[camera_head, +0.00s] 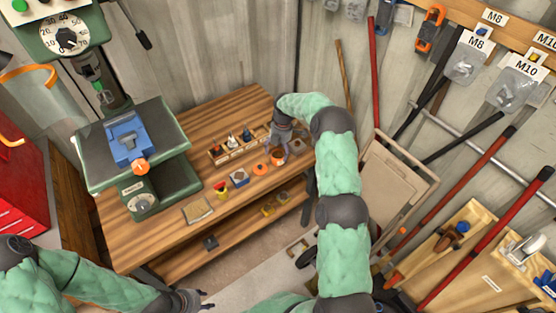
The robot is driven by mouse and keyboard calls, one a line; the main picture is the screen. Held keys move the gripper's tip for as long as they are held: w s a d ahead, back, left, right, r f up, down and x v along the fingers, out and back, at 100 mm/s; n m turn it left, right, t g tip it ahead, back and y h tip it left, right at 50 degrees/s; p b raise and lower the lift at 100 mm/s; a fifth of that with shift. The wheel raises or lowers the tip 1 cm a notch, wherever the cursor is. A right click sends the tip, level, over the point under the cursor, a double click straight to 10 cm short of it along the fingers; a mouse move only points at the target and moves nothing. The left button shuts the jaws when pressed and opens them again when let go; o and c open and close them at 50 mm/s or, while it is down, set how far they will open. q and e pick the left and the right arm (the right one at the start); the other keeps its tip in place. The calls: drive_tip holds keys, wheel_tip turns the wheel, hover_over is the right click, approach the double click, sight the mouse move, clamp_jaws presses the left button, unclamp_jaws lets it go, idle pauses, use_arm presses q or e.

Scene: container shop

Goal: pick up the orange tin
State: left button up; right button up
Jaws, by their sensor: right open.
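An orange tin (278,156) stands on the wooden workbench, near its right end. My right gripper (280,146) reaches down from above, directly over the tin, with its jaws open. The fingers partly overlap the tin in the picture, and I cannot tell whether they touch it. My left gripper (205,299) is at the bottom of the head view, in front of the bench and away from the tin. Its fingertips look apart, with nothing between them.
An orange disc (260,168) lies just left of the tin. A wooden rack (222,158) of small items stands behind it. A grey box (239,178) and a red-and-yellow button (220,189) are further left. A green drill press (95,160) occupies the bench's left end.

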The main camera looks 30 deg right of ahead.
sight(278, 156)
wheel_tip(278, 156, down, 3)
drive_tip(key=shift+s+a+f, duration=0.15)
drive_tip(key=shift+f, duration=0.05)
drive_tip(key=c, duration=1.4)
drive_tip(key=shift+r, duration=0.2)
drive_tip(key=shift+r, duration=0.25)
wheel_tip(278, 156, up, 3)
drive_tip(key=shift+s+a+r+p, duration=0.1)
drive_tip(key=shift+s+a+p, duration=0.05)
drive_tip(key=shift+p, duration=0.15)
drive_tip(key=s+a+r, duration=0.2)
drive_tip(key=s+r, duration=0.1)
drive_tip(key=s, duration=0.1)
drive_tip(key=s+a+r+p, duration=0.1)
drive_tip(key=s+a+r, duration=0.1)
drive_tip(key=s+r, duration=0.1)
drive_tip(key=s+a+r+p, duration=0.1)
drive_tip(key=s+a+r, duration=0.2)
drive_tip(key=s, duration=0.1)
drive_tip(key=shift+s, duration=0.3)
